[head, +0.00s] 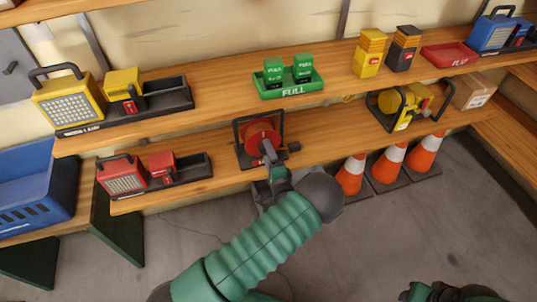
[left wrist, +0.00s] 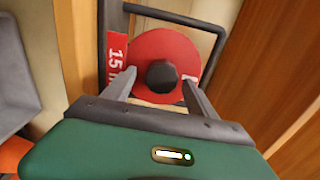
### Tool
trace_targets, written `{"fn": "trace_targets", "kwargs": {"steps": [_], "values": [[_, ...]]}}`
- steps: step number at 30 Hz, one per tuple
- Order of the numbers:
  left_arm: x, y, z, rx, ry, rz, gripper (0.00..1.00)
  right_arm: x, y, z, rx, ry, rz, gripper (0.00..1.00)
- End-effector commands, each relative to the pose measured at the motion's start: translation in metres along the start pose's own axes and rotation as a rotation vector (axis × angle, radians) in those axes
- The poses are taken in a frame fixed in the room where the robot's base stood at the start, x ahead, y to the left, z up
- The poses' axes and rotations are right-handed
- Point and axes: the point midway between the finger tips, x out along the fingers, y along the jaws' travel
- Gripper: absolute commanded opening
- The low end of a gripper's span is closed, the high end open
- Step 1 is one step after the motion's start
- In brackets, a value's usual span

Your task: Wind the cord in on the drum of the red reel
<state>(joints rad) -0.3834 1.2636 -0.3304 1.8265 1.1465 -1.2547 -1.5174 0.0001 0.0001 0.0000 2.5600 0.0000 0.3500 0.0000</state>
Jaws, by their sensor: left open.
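The red reel (head: 262,135) stands in a black frame on the lower shelf, in the middle of the head view. In the left wrist view its red drum (left wrist: 150,45) faces me, with a black knob (left wrist: 161,76) on its face and a red label reading 15. My left gripper (left wrist: 158,85) is open, its two fingers on either side of the knob. I cannot tell whether they touch it. In the head view the left gripper (head: 268,155) is in front of the reel and hides part of it. I cannot make out the cord clearly.
A red lamp (head: 122,176) in a black tray stands left of the reel. A yellow reel (head: 408,104) stands to its right, above several orange cones (head: 351,175). The upper shelf holds a green tray (head: 290,88). A thin dark line crosses the floor.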

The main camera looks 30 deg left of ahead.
Motion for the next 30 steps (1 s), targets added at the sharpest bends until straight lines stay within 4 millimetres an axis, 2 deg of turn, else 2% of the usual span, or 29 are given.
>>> {"fn": "trace_targets", "kwargs": {"steps": [5, 12, 15, 30], "values": [[-0.012, -0.001, -0.001, 0.001, 0.001, 0.002, 0.66, -0.004, 0.000, -0.001, 0.000, 0.000, 0.000, 0.44], [-0.060, -0.001, -0.002, 0.002, 0.003, 0.002, 0.66, -0.013, 0.000, -0.003, 0.000, 0.000, 0.000, 0.44], [-0.071, 0.000, -0.002, 0.002, 0.001, 0.001, 0.66, -0.015, 0.000, -0.004, 0.000, 0.000, 0.000, 0.44], [-0.075, 0.001, -0.002, -0.006, 0.002, 0.006, 0.66, -0.014, 0.000, -0.003, 0.000, 0.000, 0.000, 0.44]]}}
